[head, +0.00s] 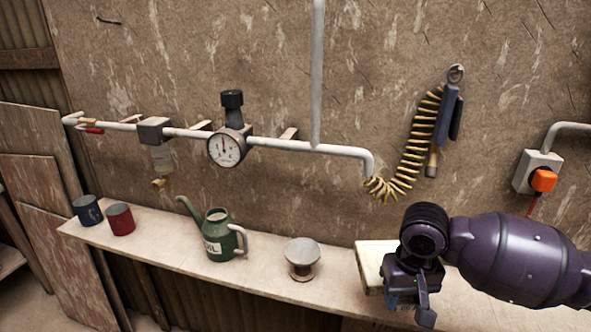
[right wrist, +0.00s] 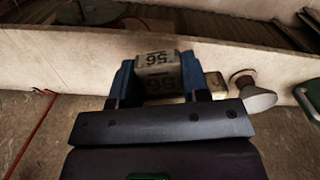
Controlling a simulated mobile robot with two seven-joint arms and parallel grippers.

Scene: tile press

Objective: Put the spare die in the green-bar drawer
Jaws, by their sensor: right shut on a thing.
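My right gripper (head: 405,300) is over the shelf at the lower right of the head view. In the right wrist view its blue fingers are shut on a small pale block marked 56 (right wrist: 158,66), which looks like the spare die. In the head view the gripper hides this block. I cannot tell whether the block touches the shelf. My left gripper is not in view. No green-bar drawer shows in either view.
A cream box (head: 370,262) stands on the shelf (head: 165,246) beside my gripper. Further left are a pale funnel-shaped cup (head: 302,252), a green oil can (head: 219,238), a red mug (head: 120,219) and a blue mug (head: 88,210). A pipe with a gauge (head: 225,150) runs along the wall.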

